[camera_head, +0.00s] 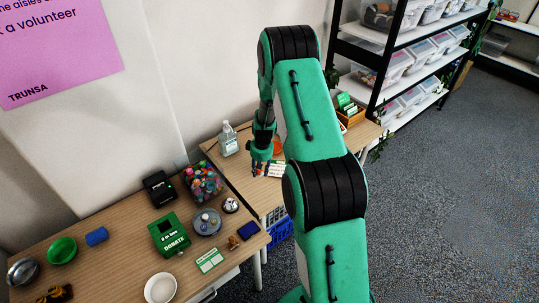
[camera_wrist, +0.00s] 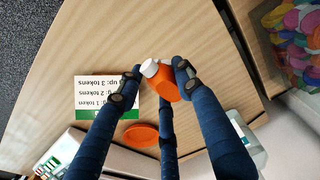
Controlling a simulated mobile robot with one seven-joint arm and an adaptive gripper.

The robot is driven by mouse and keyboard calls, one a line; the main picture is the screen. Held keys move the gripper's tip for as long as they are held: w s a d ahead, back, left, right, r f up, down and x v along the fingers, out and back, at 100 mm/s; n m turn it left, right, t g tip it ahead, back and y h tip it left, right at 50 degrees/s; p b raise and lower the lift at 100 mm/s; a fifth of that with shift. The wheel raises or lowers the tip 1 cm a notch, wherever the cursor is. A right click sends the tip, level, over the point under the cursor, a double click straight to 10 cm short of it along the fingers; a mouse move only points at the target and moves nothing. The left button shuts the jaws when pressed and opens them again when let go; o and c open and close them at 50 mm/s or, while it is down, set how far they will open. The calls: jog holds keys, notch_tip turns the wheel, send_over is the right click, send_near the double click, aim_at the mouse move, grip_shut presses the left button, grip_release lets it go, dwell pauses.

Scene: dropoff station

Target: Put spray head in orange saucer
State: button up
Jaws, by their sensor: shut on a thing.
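The spray head (camera_wrist: 163,82), orange with a white end, is between the fingertips of my gripper (camera_wrist: 158,78) in the wrist view. The gripper is shut on it and holds it over the wooden table. The orange saucer (camera_wrist: 141,135) lies on the table, below the spray head in the wrist picture and partly covered by a finger. In the head view my gripper (camera_head: 262,167) is over the right-hand table, and the saucer (camera_head: 278,147) shows only in part beside my arm. I cannot make out the spray head clearly there.
A token price card (camera_wrist: 106,94) stands or lies beside the saucer. A clear bottle (camera_head: 229,139) stands near the wall. A tub of colourful tokens (camera_head: 203,181), a green donate box (camera_head: 169,235) and a grey plate (camera_head: 207,222) are on the left-hand table.

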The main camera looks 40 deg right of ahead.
jog(key=w+d+r+b, duration=0.2)
jog(key=w+d+b, duration=0.1)
jog(key=w+d, duration=0.4)
jog(key=w+d+r+b, duration=0.3)
jog(key=w+d, duration=0.4)
jog(key=d, duration=0.6)
jog(key=shift+w+d+r+b, duration=0.3)
jog(key=shift+r+b, duration=0.05)
jog(key=shift+f, duration=0.1)
jog(key=shift+f+b, duration=0.65)
jog(key=shift+f, duration=2.4)
jog(key=shift+f+b, duration=0.4)
jog(key=shift+f, duration=1.5)
jog(key=shift+f, duration=0.1)
